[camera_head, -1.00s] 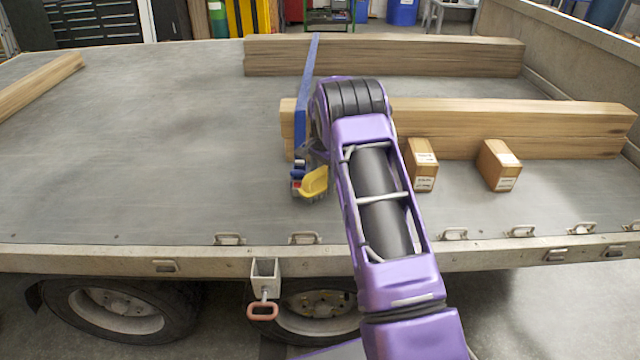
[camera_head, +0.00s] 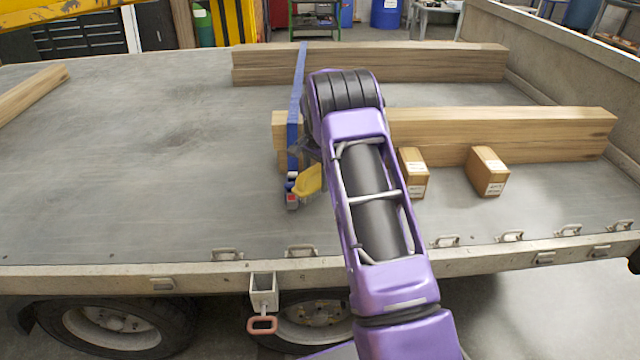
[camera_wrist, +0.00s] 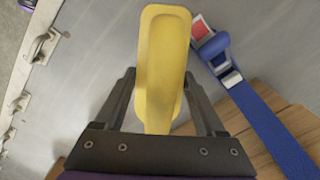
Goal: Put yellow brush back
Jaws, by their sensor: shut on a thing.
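The yellow brush (camera_head: 307,180) is held above the trailer bed (camera_head: 150,165), in front of the near timber stack. In the wrist view, the brush (camera_wrist: 162,65) stands lengthwise between the two dark fingers of my gripper (camera_wrist: 160,78), which is shut on it. Its yellow back or handle faces the camera; bristles are not clear there. In the head view, my purple arm reaches over the bed edge and partly hides the gripper. A blue strap with a red-marked ratchet buckle (camera_head: 292,190) lies just left of the brush; the buckle (camera_wrist: 214,48) is right of it in the wrist view.
Timber beams (camera_head: 490,128) lie right of my arm, with more beams (camera_head: 400,63) behind. Two small wooden blocks (camera_head: 413,173) (camera_head: 487,172) stand in front. A metal bracket with an orange handle (camera_head: 263,324) hangs on the trailer edge. The left bed is mostly clear.

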